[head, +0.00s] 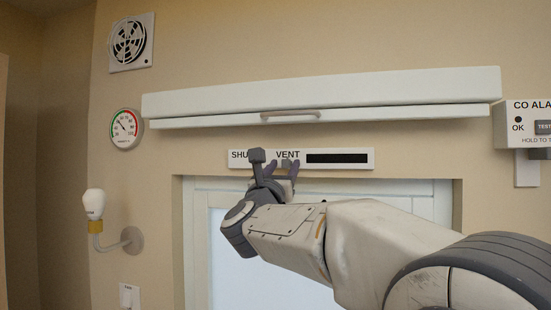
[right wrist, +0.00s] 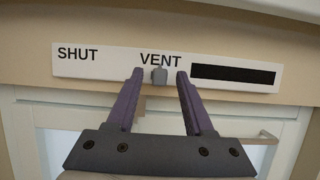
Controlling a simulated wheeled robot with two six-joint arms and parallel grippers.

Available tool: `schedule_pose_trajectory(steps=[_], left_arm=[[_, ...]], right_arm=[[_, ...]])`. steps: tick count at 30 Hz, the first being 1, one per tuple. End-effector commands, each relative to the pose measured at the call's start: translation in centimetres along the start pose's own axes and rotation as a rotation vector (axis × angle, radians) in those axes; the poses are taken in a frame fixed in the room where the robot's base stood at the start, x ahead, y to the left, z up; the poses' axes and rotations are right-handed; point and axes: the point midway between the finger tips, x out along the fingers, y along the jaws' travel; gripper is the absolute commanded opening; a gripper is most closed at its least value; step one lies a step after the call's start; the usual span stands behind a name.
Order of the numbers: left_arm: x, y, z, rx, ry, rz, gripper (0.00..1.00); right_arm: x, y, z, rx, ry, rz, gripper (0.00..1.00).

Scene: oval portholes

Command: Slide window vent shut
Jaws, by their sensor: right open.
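The window vent (head: 362,153) is a white strip above the window, lettered SHUT on the left and VENT in the middle, with a dark slot on the right. It also fills the upper part of the right wrist view (right wrist: 100,66). Its small grey slider knob (right wrist: 159,76) stands just below the word VENT. My right gripper (right wrist: 157,75) is open, with one purple finger on each side of the knob and gaps visible. In the head view my right gripper (head: 281,168) reaches up to the strip and partly covers the lettering. My left gripper is not in view.
A white blind housing or cover (head: 390,90) with a handle (head: 290,116) juts out above the vent. The window frame (head: 425,190) lies below. A CO alarm (head: 520,125) is at right; a gauge (head: 126,129) and wall lamp (head: 94,205) are at left.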

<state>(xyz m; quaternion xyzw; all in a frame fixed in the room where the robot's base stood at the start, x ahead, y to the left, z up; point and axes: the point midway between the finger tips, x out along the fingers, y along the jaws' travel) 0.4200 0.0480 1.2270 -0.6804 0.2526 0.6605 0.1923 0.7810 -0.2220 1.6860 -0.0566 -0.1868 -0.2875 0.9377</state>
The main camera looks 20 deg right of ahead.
Motion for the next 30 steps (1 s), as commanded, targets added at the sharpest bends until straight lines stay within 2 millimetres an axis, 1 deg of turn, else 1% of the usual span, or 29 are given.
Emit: schedule_pose_trajectory(steps=[8, 9, 11, 12, 13, 30], left_arm=[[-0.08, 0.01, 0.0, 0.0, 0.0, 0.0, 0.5], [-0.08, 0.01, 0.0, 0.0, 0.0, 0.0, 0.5], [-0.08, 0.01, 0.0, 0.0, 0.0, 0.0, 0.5], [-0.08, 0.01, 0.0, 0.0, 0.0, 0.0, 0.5], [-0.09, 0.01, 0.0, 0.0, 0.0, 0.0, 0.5], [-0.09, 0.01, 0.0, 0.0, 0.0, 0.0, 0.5]], right_arm=[[0.19, 0.02, -0.07, 0.0, 0.0, 0.001, 0.53], [0.18, 0.02, -0.07, 0.0, 0.0, 0.001, 0.45], [0.18, 0.02, -0.07, 0.0, 0.0, 0.001, 0.22], [0.18, 0.02, -0.06, 0.0, 0.0, 0.001, 0.07], [0.17, 0.03, -0.06, 0.0, 0.0, 0.001, 0.0], [0.16, 0.02, -0.03, -0.001, 0.0, 0.001, 0.0]])
